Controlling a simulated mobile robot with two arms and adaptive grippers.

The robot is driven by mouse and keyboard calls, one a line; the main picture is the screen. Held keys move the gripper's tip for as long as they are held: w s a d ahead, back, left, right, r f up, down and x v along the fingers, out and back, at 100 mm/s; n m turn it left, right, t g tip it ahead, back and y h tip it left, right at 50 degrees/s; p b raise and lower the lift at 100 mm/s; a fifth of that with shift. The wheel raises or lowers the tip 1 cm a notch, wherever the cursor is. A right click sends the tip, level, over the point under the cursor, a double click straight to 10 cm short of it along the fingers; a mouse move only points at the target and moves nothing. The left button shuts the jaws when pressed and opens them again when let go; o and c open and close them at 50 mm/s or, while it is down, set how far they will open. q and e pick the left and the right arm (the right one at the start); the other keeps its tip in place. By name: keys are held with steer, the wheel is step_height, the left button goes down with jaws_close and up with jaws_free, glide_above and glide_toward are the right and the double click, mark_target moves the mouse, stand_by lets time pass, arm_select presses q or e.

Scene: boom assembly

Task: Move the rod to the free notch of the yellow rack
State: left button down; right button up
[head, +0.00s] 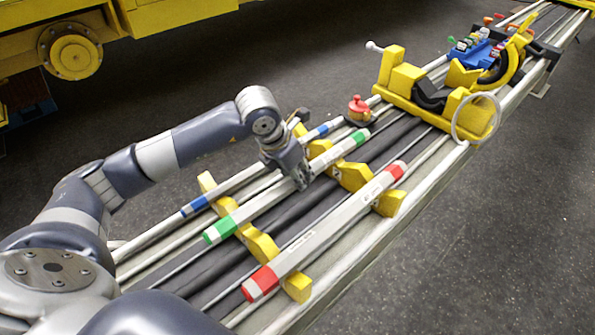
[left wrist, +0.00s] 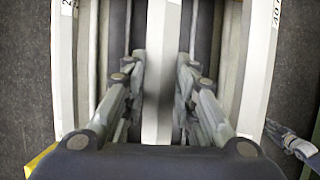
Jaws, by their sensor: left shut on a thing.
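My left gripper (head: 303,180) is shut on the white rod with green bands (head: 268,197), around its middle part. In the left wrist view the white rod (left wrist: 160,75) runs between the fingers of the gripper (left wrist: 160,75). The yellow rack has a near bar (head: 261,245) and a far bar (head: 352,175). A blue-banded rod (head: 238,181) lies across it on the left and a red-banded rod (head: 325,232) on the right. The green-banded rod is between them, over both bars. I cannot tell whether it touches the notches. My right gripper is not in view.
The rack stands on long rails with dark strips (head: 222,268). A red knob-like part (head: 358,109) is beyond the blue-banded rod. A yellow fixture with a pale ring (head: 455,133) stands farther along the rails. The dark floor (head: 520,230) to the right is clear.

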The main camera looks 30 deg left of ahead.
arm_select(q)
steer(key=shift+r, duration=0.1)
stand_by(0.7)
steer(key=shift+b, duration=0.35)
steer(key=shift+f+b, duration=1.5)
steer(key=shift+b, duration=0.05)
steer(key=shift+f, duration=0.15)
steer(key=c, duration=1.3)
jaws_free()
steer(key=shift+o, duration=0.5)
steer(key=shift+s, duration=0.1)
